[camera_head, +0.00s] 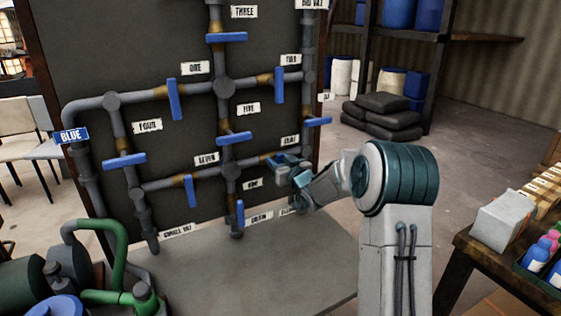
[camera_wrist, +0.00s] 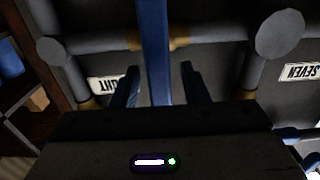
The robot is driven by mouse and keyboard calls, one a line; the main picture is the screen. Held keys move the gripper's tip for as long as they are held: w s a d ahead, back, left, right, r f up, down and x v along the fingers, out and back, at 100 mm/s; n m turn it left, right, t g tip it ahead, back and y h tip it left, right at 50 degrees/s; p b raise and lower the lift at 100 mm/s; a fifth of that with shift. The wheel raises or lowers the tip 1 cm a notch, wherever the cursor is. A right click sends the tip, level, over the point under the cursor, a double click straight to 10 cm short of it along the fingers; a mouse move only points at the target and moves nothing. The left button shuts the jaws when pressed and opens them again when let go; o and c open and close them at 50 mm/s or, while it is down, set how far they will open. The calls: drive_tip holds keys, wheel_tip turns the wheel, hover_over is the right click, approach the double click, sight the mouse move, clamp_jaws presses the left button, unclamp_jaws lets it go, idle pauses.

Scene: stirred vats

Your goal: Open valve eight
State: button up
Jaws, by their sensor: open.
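Valve eight's blue handle (camera_wrist: 155,45) stands upright in the wrist view, crosswise to its grey pipe with brass-coloured ends (camera_wrist: 180,38). The label ending in "GHT" (camera_wrist: 113,83) is upside down to the left of it, partly covered by a finger. My gripper (camera_wrist: 158,72) is open, one finger on each side of the handle, with visible gaps. In the head view my gripper (camera_head: 283,160) is at the board's lower right and hides most of this handle. I cannot tell how deep the handle sits between the fingers.
Valve seven's handle (camera_head: 190,190) is on the same pipe line to the left. Another blue handle (camera_head: 318,122) is just above right of my gripper, and one (camera_head: 240,212) lies along a pipe below left. A wooden table (camera_head: 500,255) with goods stands at right.

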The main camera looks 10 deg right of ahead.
clamp_jaws()
drive_tip(key=shift+f+n+b, duration=0.15)
drive_tip(key=shift+n+b, duration=0.15)
drive_tip(key=shift+b, duration=0.35)
drive_tip(key=shift+f+b, duration=0.1)
drive_tip(key=shift+b, duration=0.35)
drive_tip(key=n+b, duration=0.1)
drive_tip(key=b, duration=0.1)
drive_tip(key=n+b, duration=0.1)
drive_tip(key=b, duration=0.1)
drive_tip(key=shift+s+a+f+n, duration=0.1)
drive_tip(key=shift+a+f+n, duration=0.1)
drive_tip(key=shift+a+n, duration=0.1)
drive_tip(key=shift+s+a+f+n+b, duration=0.1)
drive_tip(key=shift+a+f+n+b, duration=0.2)
drive_tip(key=shift+n+b, duration=2.3)
drive_tip(key=shift+s+a+f+n+b, duration=0.1)
drive_tip(key=shift+a+f+n+b, duration=0.15)
drive_tip(key=shift+n+b, duration=2.3)
drive_tip(key=shift+s+a+f+n+b, duration=0.1)
drive_tip(key=shift+a+f+n+b, duration=0.2)
drive_tip(key=shift+n+b, duration=2.3)
drive_tip(key=shift+m+b, duration=0.25)
drive_tip(key=shift+b, duration=0.3)
unclamp_jaws()
